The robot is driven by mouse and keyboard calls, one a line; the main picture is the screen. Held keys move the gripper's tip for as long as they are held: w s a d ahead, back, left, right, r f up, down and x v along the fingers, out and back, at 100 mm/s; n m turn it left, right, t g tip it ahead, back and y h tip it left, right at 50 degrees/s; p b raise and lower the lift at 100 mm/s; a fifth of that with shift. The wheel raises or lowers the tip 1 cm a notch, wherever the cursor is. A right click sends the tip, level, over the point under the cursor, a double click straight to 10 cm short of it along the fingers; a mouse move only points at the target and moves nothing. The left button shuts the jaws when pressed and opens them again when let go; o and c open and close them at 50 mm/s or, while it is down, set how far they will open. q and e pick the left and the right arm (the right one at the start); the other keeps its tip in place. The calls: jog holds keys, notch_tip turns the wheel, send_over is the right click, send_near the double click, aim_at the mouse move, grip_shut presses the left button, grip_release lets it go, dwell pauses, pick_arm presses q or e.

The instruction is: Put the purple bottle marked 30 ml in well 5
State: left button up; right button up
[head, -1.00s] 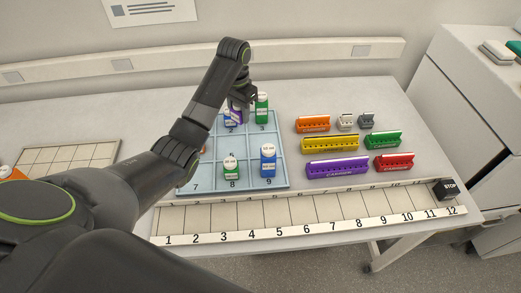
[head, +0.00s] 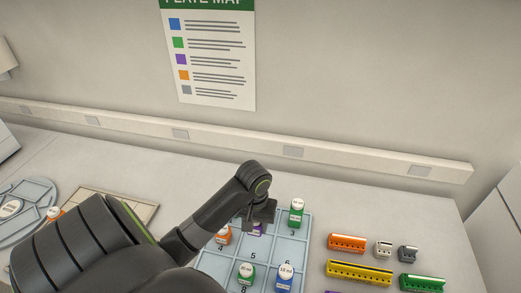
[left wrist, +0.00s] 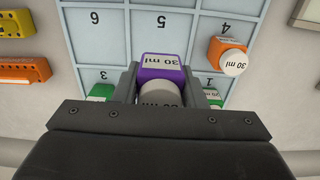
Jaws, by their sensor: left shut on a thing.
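The purple bottle (left wrist: 162,72) marked 30 ml has a white cap turned toward the left wrist camera. My left gripper (left wrist: 163,88) is shut on it. In the head view the left gripper (head: 259,216) is over the back middle of the blue numbered tray (head: 305,250), and it hides most of the bottle. Well 5 (left wrist: 161,24) shows empty in the left wrist view, just beyond the bottle. The bottle covers the well 2 area, so I cannot tell how high it hangs. My right gripper is not in view.
Orange bottle (head: 223,235) stands in well 4, green bottle (head: 296,213) in well 3. Another green bottle (head: 245,274) and a blue bottle (head: 285,277) stand in the front row. Orange (head: 347,243), yellow (head: 359,272) and green (head: 421,282) racks lie right of the tray.

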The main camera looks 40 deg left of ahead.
aim_at(255, 234)
pick_arm(q)
notch_tip(255, 234, down, 4)
jog(key=shift+s+d+f, duration=0.1)
jog(key=shift+f, duration=0.15)
jog(key=shift+f+p, duration=0.6)
jog(key=shift+f, duration=1.5)
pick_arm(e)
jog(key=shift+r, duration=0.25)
pick_arm(q)
jog(key=shift+f, duration=0.1)
jog(key=o, duration=1)
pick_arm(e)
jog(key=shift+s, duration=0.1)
